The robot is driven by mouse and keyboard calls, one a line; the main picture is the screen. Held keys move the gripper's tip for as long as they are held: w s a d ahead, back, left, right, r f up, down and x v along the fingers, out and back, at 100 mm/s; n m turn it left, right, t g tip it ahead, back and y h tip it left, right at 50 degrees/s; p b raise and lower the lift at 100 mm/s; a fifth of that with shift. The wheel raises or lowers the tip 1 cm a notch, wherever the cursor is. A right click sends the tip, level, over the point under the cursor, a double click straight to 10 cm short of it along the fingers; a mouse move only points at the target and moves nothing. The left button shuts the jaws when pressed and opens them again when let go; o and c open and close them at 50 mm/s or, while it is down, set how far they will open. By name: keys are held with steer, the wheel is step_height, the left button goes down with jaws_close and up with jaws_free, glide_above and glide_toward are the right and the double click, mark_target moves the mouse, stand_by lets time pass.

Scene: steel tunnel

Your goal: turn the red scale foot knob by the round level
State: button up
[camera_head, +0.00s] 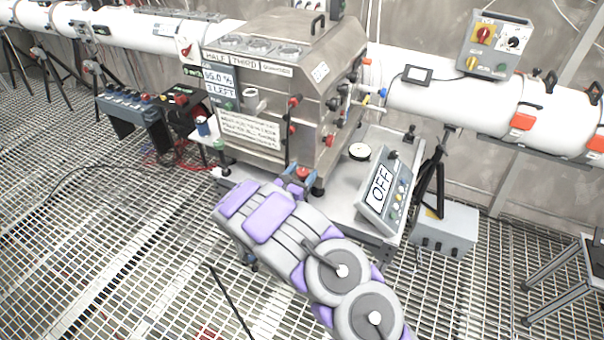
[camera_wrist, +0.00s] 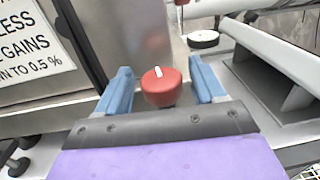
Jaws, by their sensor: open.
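The red scale foot knob (camera_wrist: 160,90) has a white mark on its top. It sits between the two blue fingers of my gripper (camera_wrist: 161,80) in the wrist view, with a gap on each side. In the head view the knob (camera_head: 303,172) shows at the front of the bench, partly hidden by my gripper (camera_head: 300,178). My gripper is open. The round level (camera_wrist: 203,39) is a white-topped disc with a dark rim, beyond the knob to the right. It also shows on the bench in the head view (camera_head: 359,151).
The steel machine (camera_head: 277,110) stands behind my gripper. A sign panel (camera_wrist: 35,45) is at the left of the wrist view. The grey box reading OFF (camera_head: 383,190) stands right of the level. A black tripod (camera_head: 433,180) stands beside the bench.

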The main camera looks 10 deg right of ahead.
steer(key=c, duration=1)
steer(key=shift+o, duration=0.2)
steer(key=shift+r, duration=0.1)
steer(key=shift+a+m+g+h+p, duration=0.1)
steer(key=shift+m+g+h+p, duration=0.95)
steer(key=shift+m+g+h, duration=0.55)
steer(key=shift+w+m+g+h, duration=0.1)
steer(key=shift+m+g+h, duration=0.9)
steer(key=shift+g, duration=0.8)
steer(key=o, duration=1)
steer(key=shift+c, duration=0.2)
